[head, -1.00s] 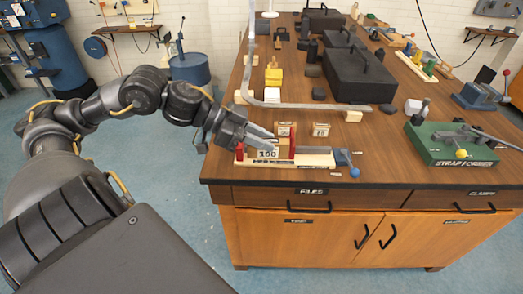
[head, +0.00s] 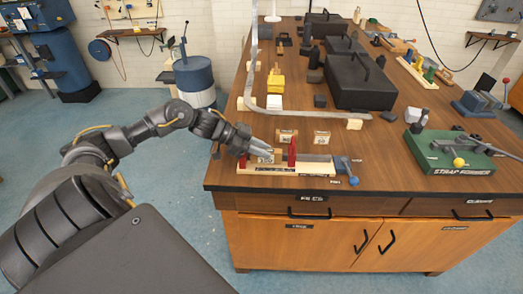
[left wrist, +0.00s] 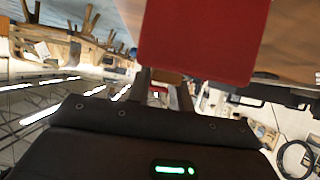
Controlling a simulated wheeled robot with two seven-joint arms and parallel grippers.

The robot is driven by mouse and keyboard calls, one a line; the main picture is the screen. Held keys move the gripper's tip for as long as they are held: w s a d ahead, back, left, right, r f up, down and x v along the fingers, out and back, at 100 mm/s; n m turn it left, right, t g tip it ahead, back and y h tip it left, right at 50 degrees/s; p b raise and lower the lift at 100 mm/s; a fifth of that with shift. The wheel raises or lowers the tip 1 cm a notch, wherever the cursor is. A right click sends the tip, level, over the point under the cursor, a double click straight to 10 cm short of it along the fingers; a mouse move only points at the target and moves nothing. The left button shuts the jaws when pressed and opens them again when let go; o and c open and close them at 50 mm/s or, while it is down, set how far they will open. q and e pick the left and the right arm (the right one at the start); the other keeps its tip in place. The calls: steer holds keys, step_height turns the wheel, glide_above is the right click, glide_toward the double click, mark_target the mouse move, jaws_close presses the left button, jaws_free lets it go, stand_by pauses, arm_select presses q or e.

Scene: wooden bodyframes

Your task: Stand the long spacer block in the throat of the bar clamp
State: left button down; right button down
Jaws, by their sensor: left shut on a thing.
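The bar clamp (head: 318,170) lies near the front left edge of the bench, with red jaws (head: 291,151) and a blue screw end with a ball handle (head: 345,168). My left gripper (head: 264,150) reaches in from the left and is shut on the long spacer block (head: 265,160), a wooden block with a pale number label. The block is between the two red jaws, low over the clamp bar; I cannot tell whether it touches the bar. In the left wrist view a red jaw (left wrist: 195,40) fills the upper middle, hiding most of the block. My right gripper is out of view.
Two shorter labelled wooden blocks (head: 286,136) (head: 322,138) stand just behind the clamp. A bent grey strap (head: 310,111) rests on wood supports behind them. The green strap former (head: 460,156) is at the right.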

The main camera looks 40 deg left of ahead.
arm_select(q)
steer(key=shift+a+f, duration=0.1)
steer(key=shift+f, duration=0.55)
steer(key=shift+f, duration=0.15)
steer(key=c, duration=1.3)
jaws_free()
steer(key=shift+o, duration=0.2)
